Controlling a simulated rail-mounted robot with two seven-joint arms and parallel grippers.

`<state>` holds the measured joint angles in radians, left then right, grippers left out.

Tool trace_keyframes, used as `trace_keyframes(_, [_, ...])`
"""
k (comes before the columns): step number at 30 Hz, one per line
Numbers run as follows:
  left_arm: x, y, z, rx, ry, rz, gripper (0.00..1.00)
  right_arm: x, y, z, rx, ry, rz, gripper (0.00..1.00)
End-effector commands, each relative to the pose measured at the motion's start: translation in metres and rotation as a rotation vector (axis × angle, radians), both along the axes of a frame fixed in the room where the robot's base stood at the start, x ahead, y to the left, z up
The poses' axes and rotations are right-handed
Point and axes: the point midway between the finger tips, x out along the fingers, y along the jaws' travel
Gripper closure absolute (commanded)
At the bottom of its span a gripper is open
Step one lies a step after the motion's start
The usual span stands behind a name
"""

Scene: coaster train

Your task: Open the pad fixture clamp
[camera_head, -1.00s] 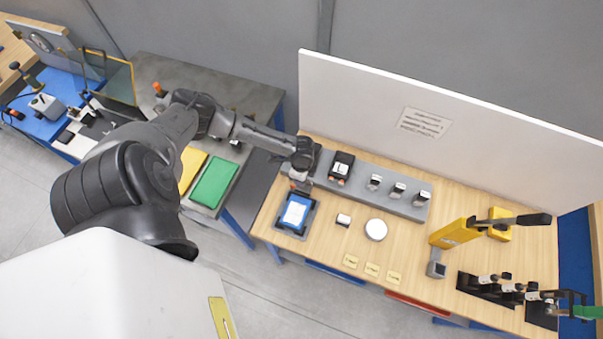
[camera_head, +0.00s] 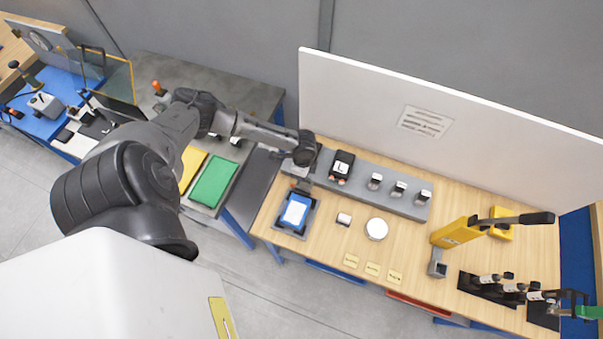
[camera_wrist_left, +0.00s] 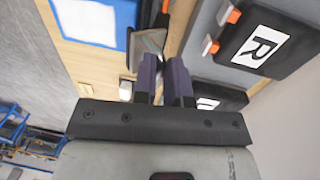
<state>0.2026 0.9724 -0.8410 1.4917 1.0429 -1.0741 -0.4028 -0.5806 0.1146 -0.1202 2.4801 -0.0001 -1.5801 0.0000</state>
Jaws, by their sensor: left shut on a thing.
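The pad fixture (camera_head: 277,222) is a dark frame near the left front of the wooden table. It holds a blue pad with a white face (camera_head: 296,210), which also shows at the top left of the left wrist view (camera_wrist_left: 98,20). My left gripper (camera_head: 302,185) is at the fixture's back edge. Its two fingers (camera_wrist_left: 165,62) point toward the clamp handle (camera_wrist_left: 148,42), a dark and grey piece beside the pad, and are shut on it. The fingers hide part of the grip. My right gripper is not in view.
A grey rail (camera_head: 405,206) behind the fixture carries a dark block (camera_head: 341,166) and several small pieces. A white disc (camera_head: 376,229) and a small block (camera_head: 344,219) lie right of the fixture. A yellow press (camera_head: 456,233) stands further right. A white panel (camera_head: 470,125) closes off the back.

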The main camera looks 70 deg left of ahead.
Motion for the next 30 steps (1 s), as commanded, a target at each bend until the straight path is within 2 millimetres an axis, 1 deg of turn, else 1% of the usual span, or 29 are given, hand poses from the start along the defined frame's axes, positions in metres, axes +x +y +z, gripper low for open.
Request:
trace_keyframes(1, [0.003,0.003,-0.004,-0.016,0.016,0.003,1.0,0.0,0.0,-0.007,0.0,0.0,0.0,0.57])
trace_keyframes(5, [0.009,0.008,-0.007,-0.089,0.087,0.004,1.0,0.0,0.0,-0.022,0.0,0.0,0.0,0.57])
trace_keyframes(8, [0.014,0.012,-0.011,-0.155,0.152,0.004,1.0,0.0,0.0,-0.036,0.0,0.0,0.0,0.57])
trace_keyframes(21, [0.029,0.028,-0.026,-0.437,0.435,0.001,1.0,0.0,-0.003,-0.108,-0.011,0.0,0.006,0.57])
trace_keyframes(24, [0.032,0.03,-0.028,-0.488,0.486,0.002,1.0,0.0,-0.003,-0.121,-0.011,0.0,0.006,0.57])
trace_keyframes(30, [0.035,0.034,-0.03,-0.567,0.568,0.001,1.0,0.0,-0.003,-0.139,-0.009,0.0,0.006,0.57])
